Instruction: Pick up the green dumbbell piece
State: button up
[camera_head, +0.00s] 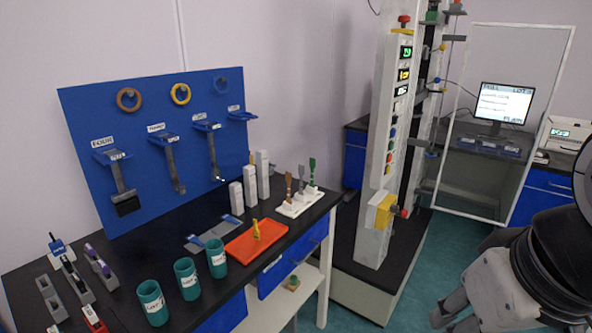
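The green dumbbell piece (312,171) stands upright at the right end of a small white holder (300,207) near the back right of the black bench. A grey piece (301,180) and a brown piece (289,187) stand in the same holder to its left. My gripper (450,316) is at the bottom right, well apart from the bench and the pieces. Its fingertips are small and partly cut off by the frame edge, so its opening is unclear.
An orange tray (273,246) with a yellow piece (256,230) lies in front of the holder. White blocks (250,187) stand behind it. Several teal cups (187,279) line the front left. A tall testing machine (379,225) stands right of the bench.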

aim_at(312, 184)
jog(key=i+j+z, duration=0.25)
jog(key=i+j, duration=0.2)
jog(key=i, duration=0.15)
jog(key=i+j+z, duration=0.25)
jog(key=i+j, duration=0.35)
